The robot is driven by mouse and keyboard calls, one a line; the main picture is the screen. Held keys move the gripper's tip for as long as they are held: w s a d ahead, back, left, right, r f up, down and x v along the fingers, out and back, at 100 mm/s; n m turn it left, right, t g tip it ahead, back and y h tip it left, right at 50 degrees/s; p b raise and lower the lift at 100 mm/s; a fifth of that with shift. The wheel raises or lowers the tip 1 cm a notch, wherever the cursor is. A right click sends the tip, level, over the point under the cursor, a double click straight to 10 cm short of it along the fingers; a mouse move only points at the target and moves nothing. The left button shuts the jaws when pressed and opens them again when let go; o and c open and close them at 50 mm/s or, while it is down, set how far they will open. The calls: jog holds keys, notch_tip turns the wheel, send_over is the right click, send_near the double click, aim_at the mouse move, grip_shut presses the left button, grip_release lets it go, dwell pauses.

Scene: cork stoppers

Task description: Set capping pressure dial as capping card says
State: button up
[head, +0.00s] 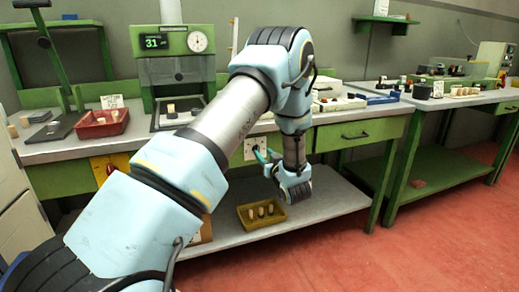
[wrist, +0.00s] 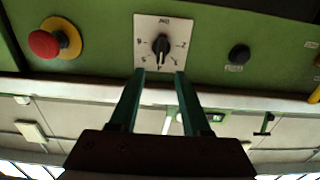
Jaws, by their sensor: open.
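The pressure dial is a black knob (wrist: 160,45) on a white square plate (wrist: 146,24) with marks around it, set in a green panel. Its small lettering is too blurred to read surely, and I cannot tell its exact setting. In the head view the plate (head: 250,146) is partly hidden by my arm. My gripper (wrist: 159,73) is open and empty, its two teal fingers pointing at the dial, tips just below the knob and apart from it. It also shows in the head view (head: 262,155). A white card (head: 112,101) stands by the red tray; its writing is unreadable and I cannot tell if it is the capping card.
A red button (wrist: 43,43) on yellow is left of the dial, and a black knob (wrist: 239,54) is right of it. A yellow tray (head: 246,221) with several corks is on the lower shelf.

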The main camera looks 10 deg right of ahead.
aim_at(258, 147)
jog(key=shift+w+a, duration=0.15)
jog(key=shift+w, duration=1.1)
jog(key=shift+w+a, duration=0.15)
jog(key=shift+w, duration=1.1)
grip_shut()
